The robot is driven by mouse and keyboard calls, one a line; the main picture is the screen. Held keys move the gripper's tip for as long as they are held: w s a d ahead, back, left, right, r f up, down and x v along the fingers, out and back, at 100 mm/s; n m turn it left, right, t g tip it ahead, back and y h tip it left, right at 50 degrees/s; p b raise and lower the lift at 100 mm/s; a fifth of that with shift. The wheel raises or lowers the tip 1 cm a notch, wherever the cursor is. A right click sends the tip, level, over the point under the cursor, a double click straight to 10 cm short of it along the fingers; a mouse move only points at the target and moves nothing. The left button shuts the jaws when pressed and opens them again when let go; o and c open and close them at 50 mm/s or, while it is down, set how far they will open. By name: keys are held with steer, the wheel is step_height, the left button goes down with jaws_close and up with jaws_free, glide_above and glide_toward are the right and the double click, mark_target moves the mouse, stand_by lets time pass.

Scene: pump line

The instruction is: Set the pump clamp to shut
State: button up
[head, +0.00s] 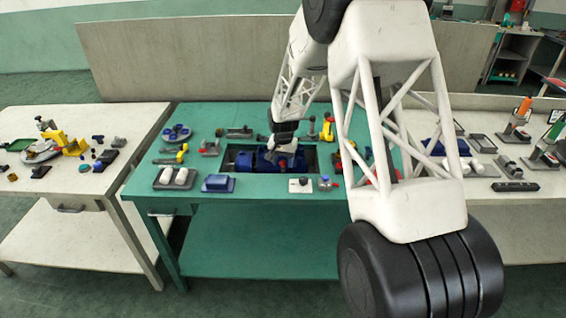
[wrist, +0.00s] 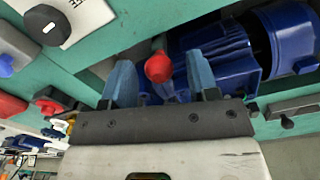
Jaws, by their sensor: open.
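The blue pump (head: 262,160) sits in a dark recess of the green bench; its blue body (wrist: 215,48) and finned motor (wrist: 288,38) fill the upper right of the wrist view. A red rounded knob (wrist: 158,67), seen end-on, stands beside the pump and looks like the clamp's handle. My gripper (head: 281,148) is low over the pump. In the wrist view my gripper (wrist: 157,62) is open, with one blue finger on each side of the red knob. I cannot tell whether either finger touches it. The clamp's lower part is hidden.
A white plate with a black dial (wrist: 47,25) lies in front of the recess, also seen in the head view (head: 300,186). A blue block (head: 218,183) and a tray with white rolls (head: 175,178) are left of it. Yellow-handled parts (head: 327,128) stand right of the gripper.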

steer(key=shift+f, duration=0.35)
jaws_close()
steer(key=shift+w, duration=1.75)
jaws_free()
steer(key=shift+r, duration=0.1)
step_height(320, 180, up, 8)
